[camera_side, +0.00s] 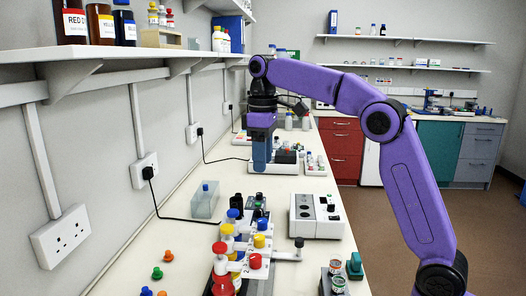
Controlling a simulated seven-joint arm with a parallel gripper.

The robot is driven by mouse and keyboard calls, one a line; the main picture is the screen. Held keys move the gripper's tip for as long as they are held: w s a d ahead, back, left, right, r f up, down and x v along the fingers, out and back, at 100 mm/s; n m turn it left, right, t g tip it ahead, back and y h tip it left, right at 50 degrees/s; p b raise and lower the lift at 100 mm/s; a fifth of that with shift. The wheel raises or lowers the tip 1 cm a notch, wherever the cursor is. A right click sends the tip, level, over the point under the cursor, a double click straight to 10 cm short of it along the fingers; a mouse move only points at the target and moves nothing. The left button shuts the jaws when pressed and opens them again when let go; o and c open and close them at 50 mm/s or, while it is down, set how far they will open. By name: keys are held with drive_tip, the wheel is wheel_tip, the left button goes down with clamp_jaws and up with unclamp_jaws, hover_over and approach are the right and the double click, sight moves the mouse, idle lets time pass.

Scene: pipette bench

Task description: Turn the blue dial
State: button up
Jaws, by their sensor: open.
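My gripper (262,163) hangs pointing down over the far part of the bench, beside a dark-topped device. Its jaws are open, and I see nothing held between them. Blue round parts (234,212) show at the far end of a row of red, yellow and blue capped pieces in the near middle of the bench. They stand nearer the camera than my gripper and well apart from it. Which of these blue parts is the dial I cannot tell, as the row overlaps and they are small.
A red knob (255,261) and a yellow knob (259,241) stand in the same row. A white box device (317,215) is to its right, a clear tub (204,200) to its left. Loose coloured pieces lie at front left. A wall shelf (100,60) overhangs the left side.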

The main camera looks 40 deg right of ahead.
drive_tip(key=shift+r, duration=0.55)
drive_tip(key=s+a+f+n, duration=0.15)
drive_tip(key=s+f, duration=0.25)
drive_tip(key=s, duration=0.4)
drive_tip(key=s+a+f+n, duration=0.1)
drive_tip(key=s+a+f, duration=0.25)
drive_tip(key=s, duration=0.45)
drive_tip(key=s+d+f+n, duration=0.1)
drive_tip(key=s+d+f, duration=0.3)
drive_tip(key=s, duration=0.6)
drive_tip(key=s+d+f+n, duration=0.1)
drive_tip(key=s+d+f, duration=0.4)
drive_tip(key=s+f, duration=0.3)
drive_tip(key=shift+s+n, duration=0.35)
drive_tip(key=shift+s, duration=0.75)
drive_tip(key=shift+d, duration=0.1)
